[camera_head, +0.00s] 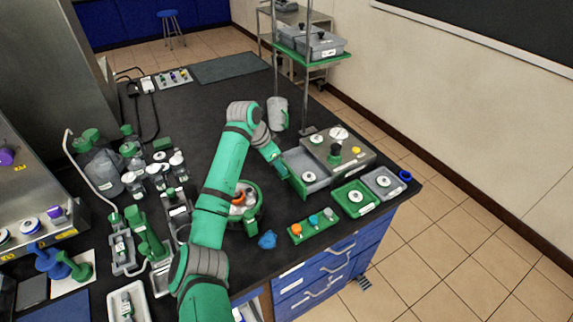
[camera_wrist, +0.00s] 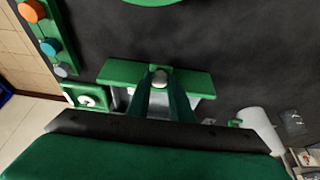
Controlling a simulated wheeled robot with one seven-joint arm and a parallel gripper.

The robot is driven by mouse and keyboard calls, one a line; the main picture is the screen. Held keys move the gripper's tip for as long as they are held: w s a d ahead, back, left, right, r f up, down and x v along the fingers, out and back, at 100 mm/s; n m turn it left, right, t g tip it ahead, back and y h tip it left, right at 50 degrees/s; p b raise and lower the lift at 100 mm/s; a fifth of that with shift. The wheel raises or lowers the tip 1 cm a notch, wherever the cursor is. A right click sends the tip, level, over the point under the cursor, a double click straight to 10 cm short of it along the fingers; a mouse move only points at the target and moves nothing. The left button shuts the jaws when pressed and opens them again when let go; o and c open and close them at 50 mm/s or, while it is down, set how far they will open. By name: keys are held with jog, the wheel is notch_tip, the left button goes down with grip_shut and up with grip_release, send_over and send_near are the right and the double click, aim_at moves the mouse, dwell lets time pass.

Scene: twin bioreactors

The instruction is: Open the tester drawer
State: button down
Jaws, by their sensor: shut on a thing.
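The tester (camera_head: 345,150) is a metal box with knobs on its top, at the right of the black bench. Its drawer shows as a grey tray (camera_head: 312,162) with a green front (camera_head: 290,180), sticking out from the tester's left side. In the wrist view the green drawer front (camera_wrist: 195,80) lies across the middle, with a small pale knob (camera_wrist: 159,76) on it. My gripper (camera_wrist: 160,84) is shut on that knob. In the head view my gripper (camera_head: 279,166) is at the drawer front, partly hidden by the arm. My gripper's body hides most of the tray in the wrist view.
A green strip with coloured caps (camera_head: 312,225) and a green tray (camera_head: 355,198) lie near the bench's front edge. A round green container (camera_head: 255,213) and a blue item (camera_head: 267,240) are left of the drawer. A thin metal post stands behind the tester.

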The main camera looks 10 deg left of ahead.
jog(key=shift+w, duration=0.2)
jog(key=c, duration=1.6)
grip_release()
jog(key=shift+w+d, duration=0.1)
jog(key=shift+d, duration=0.25)
jog(key=v, duration=1.1)
jog(key=shift+f, duration=0.1)
